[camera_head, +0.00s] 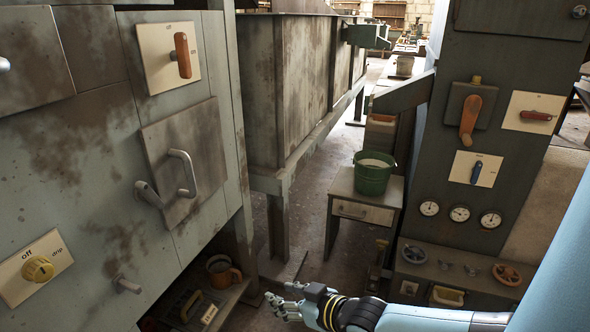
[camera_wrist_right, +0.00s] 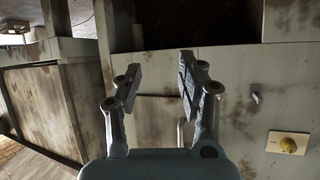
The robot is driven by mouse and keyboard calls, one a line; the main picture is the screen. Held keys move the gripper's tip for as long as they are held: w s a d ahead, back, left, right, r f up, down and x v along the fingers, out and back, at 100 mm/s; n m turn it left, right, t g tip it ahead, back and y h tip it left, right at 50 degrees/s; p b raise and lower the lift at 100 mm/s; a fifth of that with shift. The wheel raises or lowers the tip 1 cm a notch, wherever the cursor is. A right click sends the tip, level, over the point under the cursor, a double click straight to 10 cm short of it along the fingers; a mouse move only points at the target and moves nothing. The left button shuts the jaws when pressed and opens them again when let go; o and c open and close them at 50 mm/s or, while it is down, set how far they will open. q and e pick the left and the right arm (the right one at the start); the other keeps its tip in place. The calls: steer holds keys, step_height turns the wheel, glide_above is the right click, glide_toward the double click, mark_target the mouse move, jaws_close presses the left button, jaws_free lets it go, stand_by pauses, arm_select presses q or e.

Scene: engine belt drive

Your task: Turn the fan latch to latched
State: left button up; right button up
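No label that I can read names the fan latch, so I cannot tell which control it is. Candidates are an orange upright handle (camera_head: 182,55) on a cream plate at upper left, an orange lever (camera_head: 470,119) on the right column, a blue handle (camera_head: 476,172) below it, and a red-brown handle (camera_head: 535,115) lying sideways. My left gripper is out of view.
A grey door with a curved handle (camera_head: 184,173) is on the left cabinet. A green bucket (camera_head: 374,172) stands on a small table (camera_head: 348,208). Gauges (camera_head: 460,213) and valve wheels (camera_head: 507,274) are at lower right. An orange mug (camera_head: 222,272) sits on a low shelf.

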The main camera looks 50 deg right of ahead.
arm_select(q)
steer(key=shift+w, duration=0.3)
arm_select(e)
steer(key=shift+s+d+f, duration=0.1)
steer(key=shift+s+f, duration=0.4)
steer(key=shift+f, duration=0.15)
steer(key=n+t+y+b, duration=0.3)
steer(key=n+t+y, duration=0.25)
steer(key=n, duration=0.35)
glide_toward(152, 195)
steer(key=shift+g, duration=0.45)
steer(key=x, duration=0.5)
steer(key=p+x, duration=0.1)
steer(key=x, duration=0.2)
steer(key=shift+d+r, duration=0.1)
steer(key=shift+r, duration=0.25)
steer(key=shift+w, duration=0.6)
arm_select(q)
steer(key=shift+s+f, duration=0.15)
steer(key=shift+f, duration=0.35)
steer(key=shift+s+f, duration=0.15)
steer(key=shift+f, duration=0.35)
arm_select(e)
jaws_close()
